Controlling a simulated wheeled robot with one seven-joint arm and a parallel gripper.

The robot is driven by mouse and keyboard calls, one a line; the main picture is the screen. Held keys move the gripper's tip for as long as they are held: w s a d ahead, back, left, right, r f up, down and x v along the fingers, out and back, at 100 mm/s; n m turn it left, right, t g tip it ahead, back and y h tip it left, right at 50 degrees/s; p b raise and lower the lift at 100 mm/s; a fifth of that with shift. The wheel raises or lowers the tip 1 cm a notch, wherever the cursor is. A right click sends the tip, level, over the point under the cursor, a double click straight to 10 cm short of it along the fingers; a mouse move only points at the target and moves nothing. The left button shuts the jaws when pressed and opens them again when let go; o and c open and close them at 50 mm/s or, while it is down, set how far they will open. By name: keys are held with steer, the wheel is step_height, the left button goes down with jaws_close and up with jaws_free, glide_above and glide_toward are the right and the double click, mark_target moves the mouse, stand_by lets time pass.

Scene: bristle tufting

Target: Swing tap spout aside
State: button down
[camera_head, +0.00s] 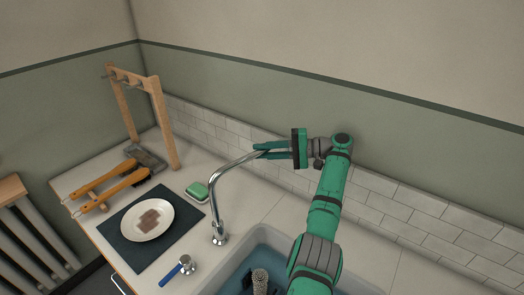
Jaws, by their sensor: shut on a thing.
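The chrome tap stands on the counter at the left edge of the sink, and its tall curved spout (219,181) rises and reaches up to the right. My gripper (259,151) comes in from the right with its green fingers around the spout's upper end. It is shut on the spout. The fingers cover the very end of the spout, so its outlet is hidden.
The sink (232,276) holds bluish water and a brush (260,280). A blue-handled tool (177,270), a green sponge (196,191), a plate (147,219) on a dark mat (117,241), wooden-handled brushes (105,187) and a wooden rack (157,110) stand left. A tiled wall (390,207) runs behind.

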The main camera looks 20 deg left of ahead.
steer(key=shift+f, duration=0.1)
steer(key=c, duration=1.6)
jaws_free()
steer(key=shift+d, duration=0.15)
steer(key=shift+c, duration=0.2)
